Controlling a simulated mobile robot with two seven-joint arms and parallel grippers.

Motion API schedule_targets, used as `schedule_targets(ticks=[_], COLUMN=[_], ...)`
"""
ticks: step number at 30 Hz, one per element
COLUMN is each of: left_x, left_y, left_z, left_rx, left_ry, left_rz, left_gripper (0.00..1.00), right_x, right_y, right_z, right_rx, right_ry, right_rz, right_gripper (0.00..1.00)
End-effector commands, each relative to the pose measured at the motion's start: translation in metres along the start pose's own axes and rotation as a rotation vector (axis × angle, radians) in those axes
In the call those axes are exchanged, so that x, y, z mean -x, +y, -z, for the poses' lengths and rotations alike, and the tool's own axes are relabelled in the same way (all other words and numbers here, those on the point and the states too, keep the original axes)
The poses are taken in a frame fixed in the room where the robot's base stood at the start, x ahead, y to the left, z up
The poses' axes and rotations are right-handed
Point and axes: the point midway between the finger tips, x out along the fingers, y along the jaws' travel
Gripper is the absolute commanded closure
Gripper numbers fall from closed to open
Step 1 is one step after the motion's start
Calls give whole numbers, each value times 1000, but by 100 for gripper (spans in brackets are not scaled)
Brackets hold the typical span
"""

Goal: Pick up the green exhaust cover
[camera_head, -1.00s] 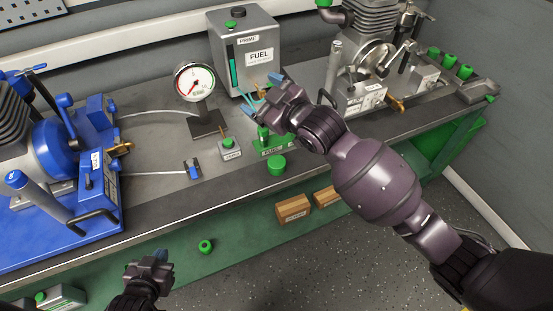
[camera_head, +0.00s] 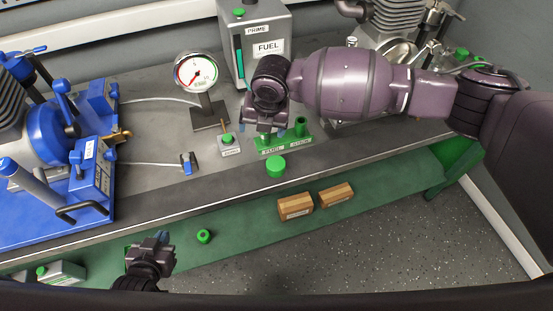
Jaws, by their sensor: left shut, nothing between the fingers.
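Two loose green pieces show, and I cannot tell for sure which is the exhaust cover. A green round cap (camera_head: 275,167) stands on the bench's front edge. A smaller green ring with a dark centre (camera_head: 204,236) lies on the green lower shelf. My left gripper (camera_head: 152,240) is at the lower left, shut and empty, to the left of the green ring and apart from it. My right gripper (camera_head: 264,127) points down over the green FUEL holder, behind the round cap and apart from it. Its fingertips partly blend with the holder, and its jaw gap is unclear.
A blue engine (camera_head: 50,147) fills the bench's left end. A gauge (camera_head: 196,72), a small grey box with a green button (camera_head: 229,144) and a FUEL tank (camera_head: 265,45) stand behind. Two wooden blocks (camera_head: 295,206) (camera_head: 337,194) lie on the shelf.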

Motion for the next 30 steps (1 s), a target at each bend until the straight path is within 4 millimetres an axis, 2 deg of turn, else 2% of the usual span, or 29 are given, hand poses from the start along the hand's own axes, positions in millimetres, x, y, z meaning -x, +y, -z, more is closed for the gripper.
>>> schedule_targets(ticks=[4, 12, 19, 30], left_x=[0, 0, 0, 1], left_y=[0, 0, 0, 0], left_z=[1, 1, -1, -6], left_rx=[0, 0, 1, 1], left_ry=[1, 1, -1, -8], left_rz=[0, 0, 0, 1], left_gripper=[100, 100, 100, 100], right_x=[-5, -2, -11, -56], right_y=[-20, -32, -33, -41], right_z=[13, 22, 24, 31], right_rx=[228, 535, 583, 579], right_ry=[111, 201, 204, 203], right_rz=[89, 129, 124, 123], right_gripper=[15, 15, 15, 15])
